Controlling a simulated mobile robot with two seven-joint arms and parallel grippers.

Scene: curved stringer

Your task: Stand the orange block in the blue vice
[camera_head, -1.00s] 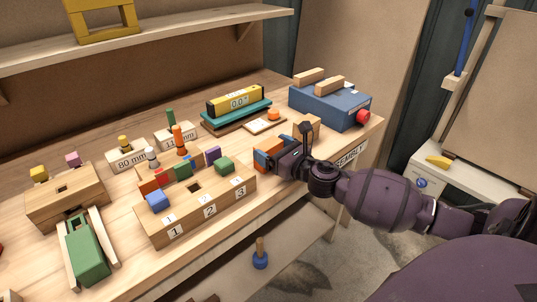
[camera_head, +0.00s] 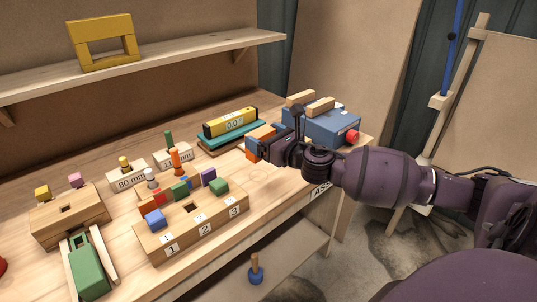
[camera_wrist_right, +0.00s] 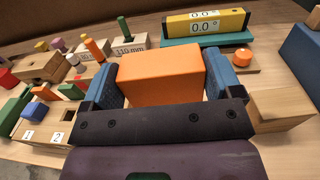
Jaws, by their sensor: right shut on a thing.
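My right gripper (camera_head: 268,143) is shut on the orange block (camera_wrist_right: 160,75), with a blue finger pad on each side of it in the right wrist view. In the head view a part of the orange block (camera_head: 262,133) shows at the fingers, above the bench's right part. The blue vice (camera_head: 334,126) stands at the back right of the bench, behind and to the right of the gripper. It has two pale wooden jaws (camera_head: 320,106) on top and a red knob (camera_head: 352,136). My arm hides part of the vice's front. My left gripper is not in view.
A teal stand with a yellow level (camera_head: 230,122) is left of the vice. A numbered wooden holder (camera_head: 200,222) with coloured blocks is at the front. A pale wooden block (camera_wrist_right: 282,108) is just right of the gripper. Clear bench lies below the gripper.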

